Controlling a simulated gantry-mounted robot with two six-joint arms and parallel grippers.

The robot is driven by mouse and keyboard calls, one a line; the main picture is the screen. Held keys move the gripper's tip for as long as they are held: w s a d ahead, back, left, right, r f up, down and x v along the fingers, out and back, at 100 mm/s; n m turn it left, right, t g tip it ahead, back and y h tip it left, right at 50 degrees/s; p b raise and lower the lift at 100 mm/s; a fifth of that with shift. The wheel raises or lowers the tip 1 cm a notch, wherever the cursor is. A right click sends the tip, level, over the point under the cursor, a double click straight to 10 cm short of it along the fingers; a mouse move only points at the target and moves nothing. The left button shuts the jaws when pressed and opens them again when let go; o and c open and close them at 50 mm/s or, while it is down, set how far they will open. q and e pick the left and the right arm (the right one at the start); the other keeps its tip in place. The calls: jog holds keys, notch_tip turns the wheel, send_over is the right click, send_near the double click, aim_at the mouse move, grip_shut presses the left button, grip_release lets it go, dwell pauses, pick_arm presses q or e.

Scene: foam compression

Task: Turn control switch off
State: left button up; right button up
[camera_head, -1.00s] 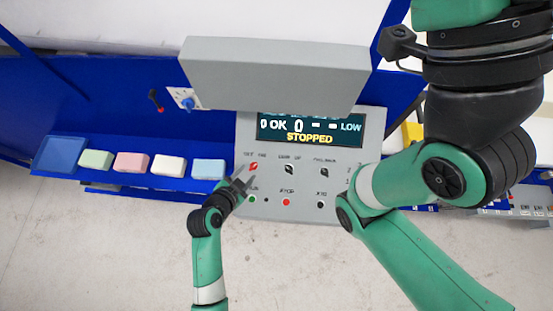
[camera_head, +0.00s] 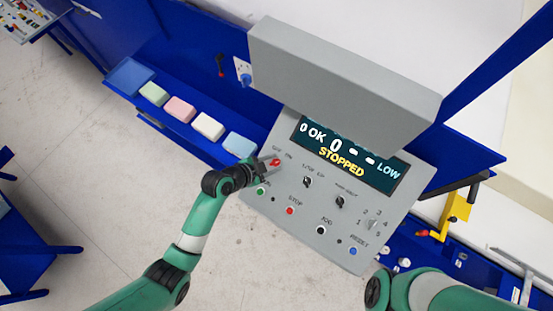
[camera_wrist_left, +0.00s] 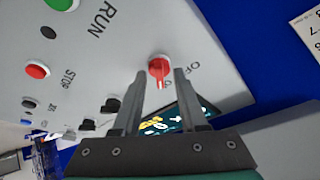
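The control switch is a red rotary knob (camera_head: 276,162) at the upper left of the grey control panel (camera_head: 258,198), under small off/on lettering. In the left wrist view the red knob (camera_wrist_left: 158,68) shows a pale pointer line. My left gripper (camera_head: 266,165) is at the knob. Its fingers (camera_wrist_left: 159,75) are apart, one on each side of the knob, with gaps visible; contact cannot be told. The panel's display (camera_head: 345,155) reads STOPPED. My right arm shows at the bottom right, but its gripper is out of view.
Black selector knobs (camera_head: 308,182) sit right of the switch. A green button (camera_head: 260,191) and a red stop button (camera_head: 290,211) lie below it. Several foam blocks (camera_head: 208,126) rest on the blue shelf at left. A grey hood (camera_head: 340,85) overhangs the display.

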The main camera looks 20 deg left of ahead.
pick_arm(q)
grip_shut()
jog(key=n+t+y+p, duration=0.1)
jog(key=n, duration=0.3)
jog(key=shift+d+n, duration=0.15)
jog(key=shift+n, duration=0.25)
jog(key=n+y, duration=0.1)
jog(key=n, duration=0.1)
jog(key=shift+n+p, duration=0.3)
jog(key=shift+n, duration=0.1)
jog(key=n, duration=0.2)
jog(key=n+y, duration=0.1)
jog(key=n, duration=0.1)
jog(key=shift+d+y, duration=0.1)
jog(key=shift+y, duration=0.2)
jog(key=n+y+b, duration=0.1)
jog(key=n, duration=0.2)
jog(key=shift+n+y+b, duration=0.3)
jog(key=shift+n+y, duration=0.1)
jog(key=shift+n, duration=1.2)
